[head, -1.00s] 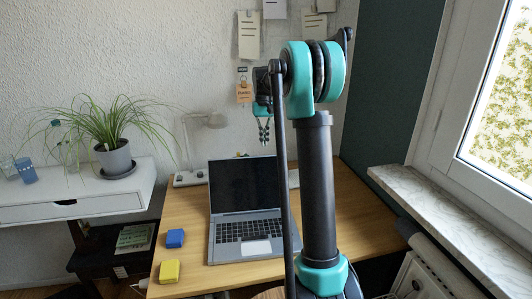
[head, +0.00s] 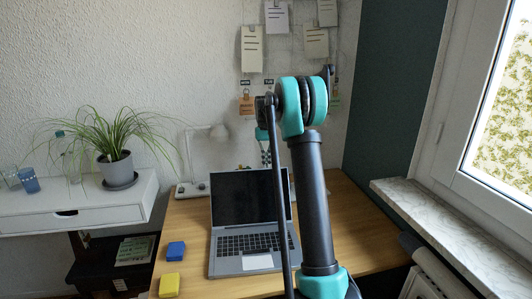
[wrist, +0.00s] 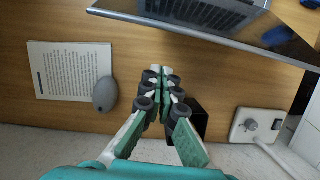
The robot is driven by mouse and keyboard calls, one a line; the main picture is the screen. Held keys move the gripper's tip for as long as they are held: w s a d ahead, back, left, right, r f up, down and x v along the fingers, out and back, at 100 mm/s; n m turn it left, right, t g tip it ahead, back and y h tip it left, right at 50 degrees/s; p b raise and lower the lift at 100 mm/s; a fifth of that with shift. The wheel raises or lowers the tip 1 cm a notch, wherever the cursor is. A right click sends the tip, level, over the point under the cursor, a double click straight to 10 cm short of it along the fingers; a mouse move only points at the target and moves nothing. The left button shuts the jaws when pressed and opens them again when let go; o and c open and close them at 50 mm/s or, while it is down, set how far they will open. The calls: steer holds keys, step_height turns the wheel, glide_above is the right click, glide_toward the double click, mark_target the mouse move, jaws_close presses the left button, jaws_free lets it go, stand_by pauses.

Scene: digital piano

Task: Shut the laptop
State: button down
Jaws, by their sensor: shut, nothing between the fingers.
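The laptop (head: 253,243) stands open on the wooden desk, its dark screen raised and its keyboard toward me. My arm covers its right side in the head view. In the wrist view the laptop (wrist: 205,14) lies along the top edge, with its raised lid seen from above as a dark slanting band. My gripper (wrist: 161,72) is shut and empty, over the desk strip behind the lid and apart from it. In the head view my gripper (head: 264,150) shows small above the lid's top edge, partly hidden by my arm.
Behind the laptop lie a paper sheet (wrist: 70,70), a grey mouse (wrist: 105,94), a black object (wrist: 188,120) and a white socket box (wrist: 257,125). A blue block (head: 176,251) and a yellow block (head: 169,285) lie left of the laptop. A window sill (head: 440,220) is at right.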

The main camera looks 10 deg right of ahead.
steer(key=shift+s+a+r, duration=0.1)
steer(key=shift+s+r, duration=0.15)
steer(key=shift+s, duration=0.7)
steer(key=shift+s+a+r, duration=0.1)
steer(key=shift+s+r, duration=0.15)
steer(key=shift+s, duration=0.65)
